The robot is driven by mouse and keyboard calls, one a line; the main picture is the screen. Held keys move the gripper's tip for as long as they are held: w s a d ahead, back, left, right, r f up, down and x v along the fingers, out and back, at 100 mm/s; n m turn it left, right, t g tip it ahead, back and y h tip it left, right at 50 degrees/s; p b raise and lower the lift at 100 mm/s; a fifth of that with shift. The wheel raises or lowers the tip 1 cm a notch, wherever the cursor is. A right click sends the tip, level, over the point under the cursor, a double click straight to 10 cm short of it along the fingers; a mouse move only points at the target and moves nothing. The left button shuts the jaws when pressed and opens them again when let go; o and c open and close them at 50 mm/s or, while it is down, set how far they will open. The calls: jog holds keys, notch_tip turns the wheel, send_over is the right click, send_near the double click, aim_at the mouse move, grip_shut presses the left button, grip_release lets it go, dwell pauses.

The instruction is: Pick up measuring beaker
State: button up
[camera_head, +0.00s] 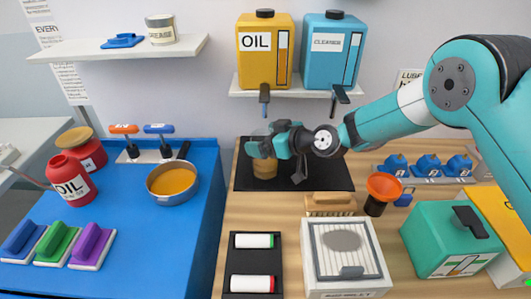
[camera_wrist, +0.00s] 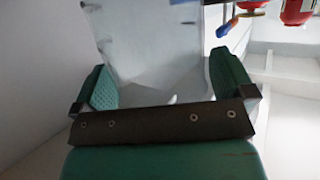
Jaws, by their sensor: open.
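The measuring beaker (camera_head: 264,169) stands on the black mat below the oil dispenser, with something amber showing in its lower part. My gripper (camera_head: 268,142) is at the beaker's upper part and hides much of it. In the wrist view a pale, see-through wall, which looks like the beaker (camera_wrist: 150,45), fills the space between the two green fingers of my gripper (camera_wrist: 163,85). The fingers stand wide apart, one on each side of it. I cannot tell whether either finger touches it.
A wooden-topped brush (camera_head: 330,203) and an orange funnel (camera_head: 384,186) stand to the front right. A pan (camera_head: 172,182) sits on the blue table.

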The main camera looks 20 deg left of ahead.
jog(key=c, duration=1.3)
jog(key=shift+r, duration=0.1)
